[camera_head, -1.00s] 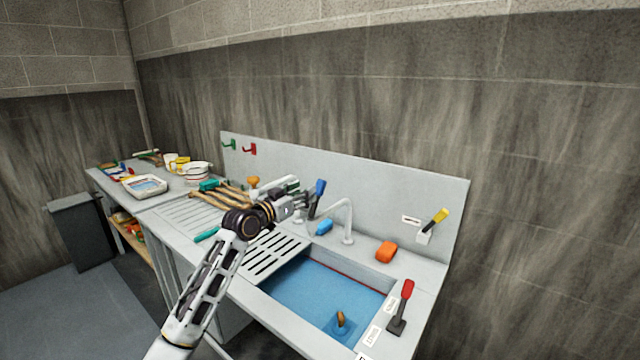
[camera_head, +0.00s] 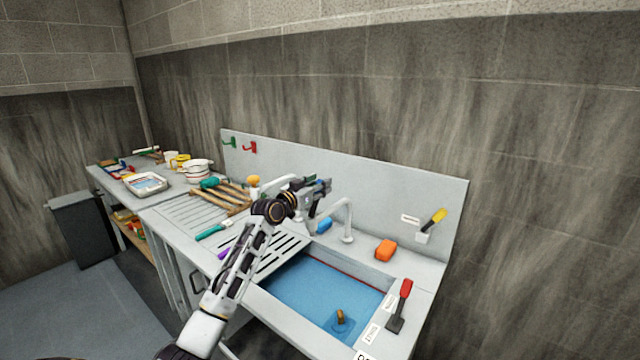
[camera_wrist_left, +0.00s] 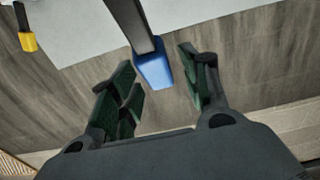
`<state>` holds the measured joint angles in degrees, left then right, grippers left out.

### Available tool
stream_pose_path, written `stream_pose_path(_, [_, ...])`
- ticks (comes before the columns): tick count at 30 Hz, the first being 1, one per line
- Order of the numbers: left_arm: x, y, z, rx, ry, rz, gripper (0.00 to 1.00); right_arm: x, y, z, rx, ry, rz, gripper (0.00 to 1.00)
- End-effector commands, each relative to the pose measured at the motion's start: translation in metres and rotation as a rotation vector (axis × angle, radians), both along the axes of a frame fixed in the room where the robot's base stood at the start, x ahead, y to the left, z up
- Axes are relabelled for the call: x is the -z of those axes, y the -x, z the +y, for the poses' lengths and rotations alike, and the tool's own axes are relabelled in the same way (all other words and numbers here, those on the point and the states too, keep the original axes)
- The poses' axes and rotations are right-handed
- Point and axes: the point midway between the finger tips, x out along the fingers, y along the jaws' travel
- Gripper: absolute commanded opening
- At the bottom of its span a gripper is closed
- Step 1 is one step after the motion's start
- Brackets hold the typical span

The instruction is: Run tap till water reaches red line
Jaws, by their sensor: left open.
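The curved tap (camera_head: 348,218) stands at the back rim of the sink. My left gripper (camera_head: 314,188) is beside the tap, at a lever with a blue handle, which it mostly hides in the head view. In the left wrist view, the blue handle (camera_wrist_left: 154,70) on a dark bar lies between the open fingers; contact is unclear. Blue water (camera_head: 312,286) fills the basin, and the red line (camera_head: 345,273) shows along its back wall, close above the water. I cannot tell the exact gap, or whether water runs from the spout. My right gripper is not in view.
A red-handled lever (camera_head: 405,291) stands on the right rim, and a yellow-handled lever (camera_head: 435,219) on the backsplash. Brushes and bowls (camera_head: 197,170) crowd the left.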

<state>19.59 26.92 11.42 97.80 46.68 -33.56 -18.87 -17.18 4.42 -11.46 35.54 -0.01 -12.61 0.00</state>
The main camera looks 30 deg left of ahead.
Motion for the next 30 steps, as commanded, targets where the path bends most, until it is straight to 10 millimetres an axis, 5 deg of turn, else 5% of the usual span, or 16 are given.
stream_pose_path(17, [0.0001, -0.0109, -0.0012, 0.0, 0.0, 0.0, 0.46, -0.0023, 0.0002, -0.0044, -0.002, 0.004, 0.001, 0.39])
stream_pose_path(27, [0.0, -0.0108, -0.001, 0.0, 0.0, 0.0, 0.03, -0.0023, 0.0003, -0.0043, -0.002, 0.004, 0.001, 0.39])
stream_pose_path(30, [0.0, -0.0108, -0.001, 0.0, 0.0, 0.0, 0.0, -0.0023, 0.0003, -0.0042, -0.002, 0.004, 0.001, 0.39])
